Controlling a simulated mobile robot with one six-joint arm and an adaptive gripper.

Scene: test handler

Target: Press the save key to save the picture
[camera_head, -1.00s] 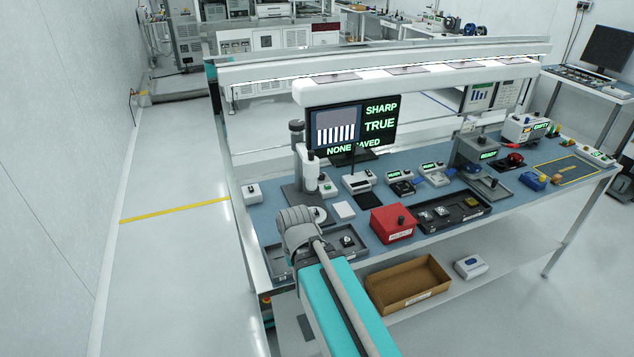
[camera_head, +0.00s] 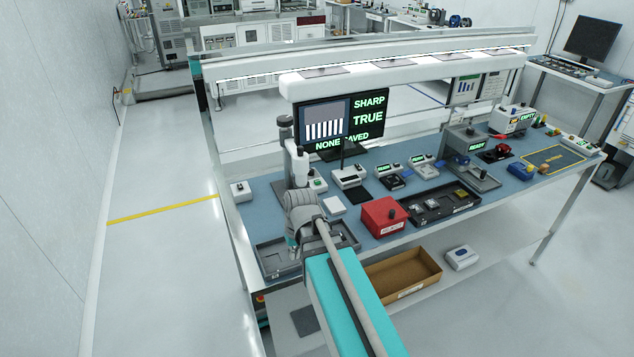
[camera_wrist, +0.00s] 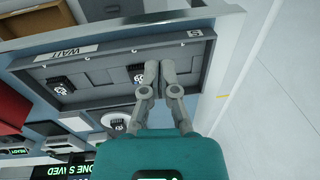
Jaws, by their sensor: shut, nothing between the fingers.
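The monitor (camera_head: 368,104) at the back of the bench shows a striped picture and the words SHARP, TRUE and NONE SAVED, the last partly covered by a post. A small white key box (camera_head: 241,191) stands at the bench's left end. Another white box (camera_head: 318,182) with a green-lit part stands beside the microscope-like stand (camera_head: 301,168). I cannot read which one is the save key. My gripper (camera_wrist: 160,70) is shut and empty, over the grey tray marked WAIT (camera_wrist: 105,92). In the head view my wrist partly hides it.
A red box (camera_head: 384,217) and a dark parts tray (camera_head: 430,210) lie right of my arm. A white square pad (camera_head: 333,205) lies behind my wrist. Several small devices with green displays line the bench. A cardboard box (camera_head: 408,281) is on the lower shelf.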

